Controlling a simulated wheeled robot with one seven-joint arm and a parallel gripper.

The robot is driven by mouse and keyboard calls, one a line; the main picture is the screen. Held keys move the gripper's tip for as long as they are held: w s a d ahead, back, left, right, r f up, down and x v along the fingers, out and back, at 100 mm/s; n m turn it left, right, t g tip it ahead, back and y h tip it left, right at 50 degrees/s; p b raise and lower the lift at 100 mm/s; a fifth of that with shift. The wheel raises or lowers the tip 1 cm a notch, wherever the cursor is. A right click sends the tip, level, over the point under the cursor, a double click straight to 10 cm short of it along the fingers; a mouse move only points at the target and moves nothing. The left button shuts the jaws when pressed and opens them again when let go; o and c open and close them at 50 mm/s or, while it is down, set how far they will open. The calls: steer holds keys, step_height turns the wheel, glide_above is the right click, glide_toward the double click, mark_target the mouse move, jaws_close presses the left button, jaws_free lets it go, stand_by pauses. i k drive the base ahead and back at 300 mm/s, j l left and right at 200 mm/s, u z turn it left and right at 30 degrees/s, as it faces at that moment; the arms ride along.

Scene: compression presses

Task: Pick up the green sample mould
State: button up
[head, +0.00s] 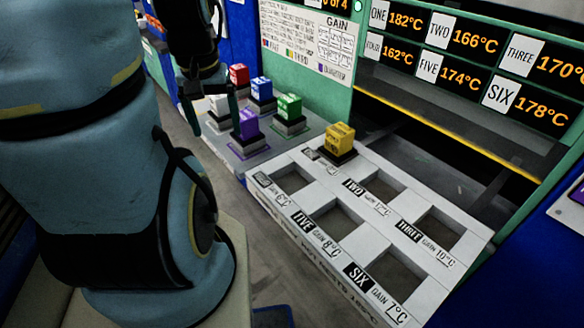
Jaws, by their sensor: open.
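The green sample mould (289,108) is a small green cube on a dark base, standing on the grey bench at the right of a group of moulds. My gripper (212,118) hangs at the left of that group, above the white and purple moulds, with its fingers pointing down. It is open and nothing shows between its fingers. It is apart from the green mould, which lies to its right in the picture. The fingertips partly hide the white mould (219,104).
A purple mould (248,125), blue mould (261,89) and red mould (239,75) stand close by. A yellow mould (340,137) sits on the white tray (322,182) with several empty square openings. A green press panel (310,50) rises behind.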

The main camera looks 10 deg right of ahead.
mark_target(290, 119)
steer(key=i+j+z, duration=0.4)
steer(key=i+j, duration=0.2)
steer(key=j, duration=0.2)
steer(key=i+j+z, duration=0.2)
steer(key=j, duration=0.3)
steer(key=i+l, duration=0.05)
